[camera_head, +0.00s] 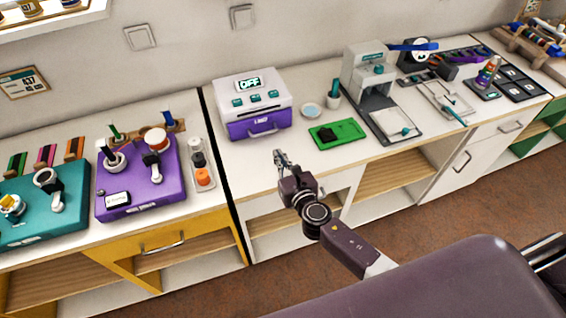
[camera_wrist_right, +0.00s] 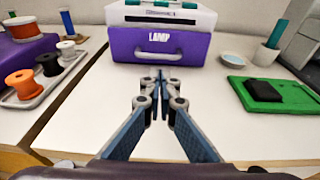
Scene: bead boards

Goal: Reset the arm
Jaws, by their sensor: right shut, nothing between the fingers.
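My right arm (camera_head: 340,235) reaches in from the lower right of the head view. My right gripper (camera_head: 281,158) is shut and empty, held over the front part of the white counter, in front of the white and purple machine with the "OFF" display (camera_head: 251,104). In the right wrist view the gripper's fingers (camera_wrist_right: 160,76) meet at the middle, pointing at the machine's purple drawer front (camera_wrist_right: 160,48) marked "LAMP", apart from it. My left gripper is not in view.
A green board with a black block (camera_head: 337,134) lies right of the gripper, near a small dish (camera_head: 311,110) and a cup (camera_head: 333,100). A tray of spools (camera_head: 202,164) and a purple device (camera_head: 137,190) stand left. A grey press (camera_head: 372,90) stands farther right.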

